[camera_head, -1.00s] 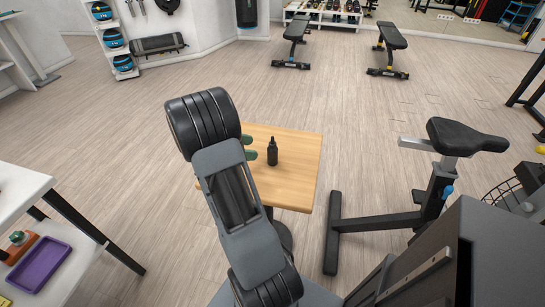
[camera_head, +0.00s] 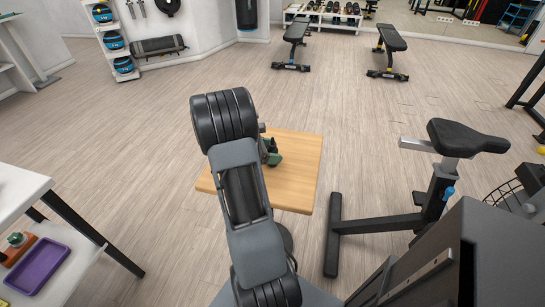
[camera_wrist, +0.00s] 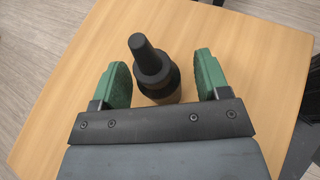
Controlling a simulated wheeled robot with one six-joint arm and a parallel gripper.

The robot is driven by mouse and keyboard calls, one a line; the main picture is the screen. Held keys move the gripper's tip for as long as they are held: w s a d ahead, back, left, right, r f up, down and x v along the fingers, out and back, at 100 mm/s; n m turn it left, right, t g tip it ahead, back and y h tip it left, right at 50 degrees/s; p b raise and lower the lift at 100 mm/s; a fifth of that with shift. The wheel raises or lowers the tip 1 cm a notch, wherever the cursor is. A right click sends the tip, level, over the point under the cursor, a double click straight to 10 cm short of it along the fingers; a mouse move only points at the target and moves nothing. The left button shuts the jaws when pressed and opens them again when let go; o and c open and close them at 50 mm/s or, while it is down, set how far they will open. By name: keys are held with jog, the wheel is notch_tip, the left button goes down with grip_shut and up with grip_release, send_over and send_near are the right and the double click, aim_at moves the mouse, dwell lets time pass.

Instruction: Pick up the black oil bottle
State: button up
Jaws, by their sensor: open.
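The black oil bottle (camera_wrist: 157,75) stands on the small wooden table (camera_wrist: 60,110), between the two green fingers of my gripper (camera_wrist: 162,80) in the wrist view. My gripper is open, with a gap between the bottle and each finger. In the head view, my gripper (camera_head: 270,152) is over the table (camera_head: 297,185), and my arm hides part of it. The bottle (camera_head: 273,145) is mostly hidden behind the fingers there.
An exercise bike (camera_head: 440,175) stands right of the table. A white table (camera_head: 20,190) and a purple tray (camera_head: 37,265) are at the left. Two benches (camera_head: 296,45) stand further back. The floor behind the table is clear.

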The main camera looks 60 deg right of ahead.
jog(key=shift+c, duration=0.4)
jog(key=c, duration=1.1)
jog(key=shift+o, duration=0.2)
jog(key=shift+r, duration=0.1)
